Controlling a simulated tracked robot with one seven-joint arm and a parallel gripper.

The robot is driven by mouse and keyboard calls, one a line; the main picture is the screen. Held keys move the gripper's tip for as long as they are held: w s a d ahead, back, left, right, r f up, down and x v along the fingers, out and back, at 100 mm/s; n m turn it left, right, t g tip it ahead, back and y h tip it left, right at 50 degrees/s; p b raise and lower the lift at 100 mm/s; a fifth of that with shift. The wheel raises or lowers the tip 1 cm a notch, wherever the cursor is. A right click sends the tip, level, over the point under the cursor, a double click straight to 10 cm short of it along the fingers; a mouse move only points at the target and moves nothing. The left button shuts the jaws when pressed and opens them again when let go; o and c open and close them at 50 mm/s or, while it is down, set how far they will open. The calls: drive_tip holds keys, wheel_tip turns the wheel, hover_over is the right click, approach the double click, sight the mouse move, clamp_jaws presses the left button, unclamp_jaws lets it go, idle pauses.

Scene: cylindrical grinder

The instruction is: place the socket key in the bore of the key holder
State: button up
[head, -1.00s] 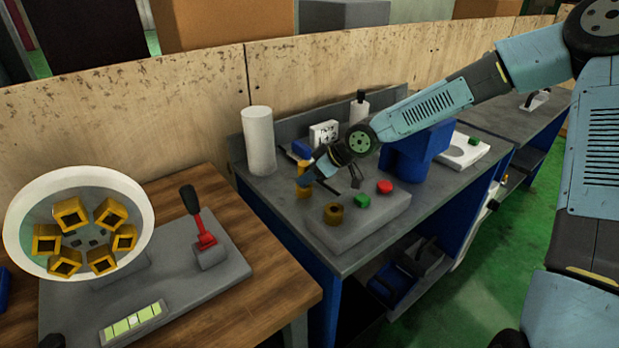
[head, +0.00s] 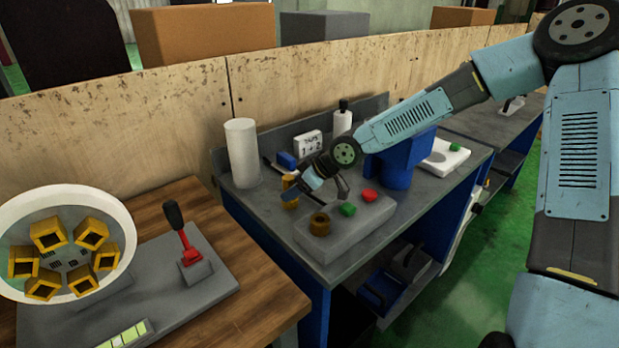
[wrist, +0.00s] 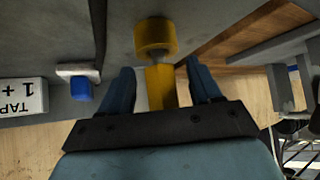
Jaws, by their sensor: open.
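The yellow socket key shows in the wrist view (wrist: 160,88), with a square bar between my fingers and a wider round end beyond them. In the head view the key (head: 290,203) stands at the left of my gripper, partly hidden by it. My gripper (wrist: 160,78) is open, with one blue finger on each side of the bar and visible gaps. The brass ring with a dark hole, seemingly the key holder (head: 320,226), sits on the grey block, in front of the gripper. I cannot make out the holder in the wrist view.
A green button (head: 347,209) and a red button (head: 369,195) lie right of the ring on the grey block (head: 340,238). A white cylinder (head: 241,153) stands behind left. A blue stand (head: 396,172) is at right. A bowl with yellow square parts (head: 130,258) is on the wooden table.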

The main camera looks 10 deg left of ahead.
drive_tip(key=v, duration=1.1)
drive_tip(key=shift+d+r, duration=0.2)
idle(1.9)
